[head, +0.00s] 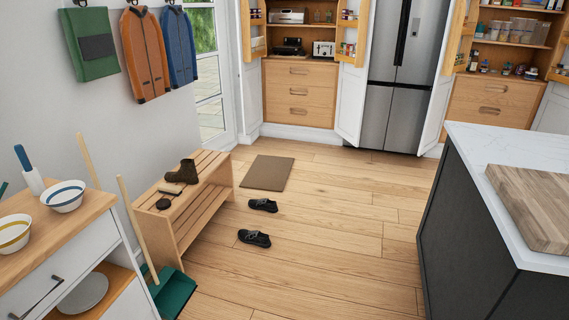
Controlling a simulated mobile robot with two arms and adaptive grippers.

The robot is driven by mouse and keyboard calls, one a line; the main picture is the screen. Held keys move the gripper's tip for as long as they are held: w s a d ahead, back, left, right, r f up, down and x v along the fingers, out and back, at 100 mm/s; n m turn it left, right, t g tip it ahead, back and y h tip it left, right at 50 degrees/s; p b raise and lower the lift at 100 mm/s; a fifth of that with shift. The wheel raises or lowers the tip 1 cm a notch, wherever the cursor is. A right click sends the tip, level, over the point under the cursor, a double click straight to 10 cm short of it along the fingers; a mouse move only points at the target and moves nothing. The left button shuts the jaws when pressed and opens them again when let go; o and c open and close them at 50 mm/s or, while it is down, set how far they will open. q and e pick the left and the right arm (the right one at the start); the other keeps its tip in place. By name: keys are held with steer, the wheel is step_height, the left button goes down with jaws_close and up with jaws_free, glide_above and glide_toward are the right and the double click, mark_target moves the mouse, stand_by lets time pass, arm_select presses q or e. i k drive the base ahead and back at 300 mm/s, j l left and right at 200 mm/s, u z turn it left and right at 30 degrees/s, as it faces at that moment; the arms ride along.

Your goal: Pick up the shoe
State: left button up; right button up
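Two dark low shoes lie on the wooden floor right of the bench: a farther shoe (263,205) and a nearer shoe (254,238). They are apart from each other and nothing covers them. A brown ankle boot (182,172) stands on top of the wooden bench (213,167). I cannot tell which of these is the shoe named. Neither of my grippers shows in the head view.
A brush and a small round dark item (163,203) lie on the bench. A green dustpan (173,292) stands near its front end. A brown mat (268,172) lies behind the shoes. A dark island (470,230) bounds the right; the floor between is clear.

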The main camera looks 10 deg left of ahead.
mark_target(255, 237)
steer(key=i+u, duration=0.2)
steer(key=i, duration=0.6)
steer(key=i+l+u, duration=0.2)
steer(key=i, duration=0.55)
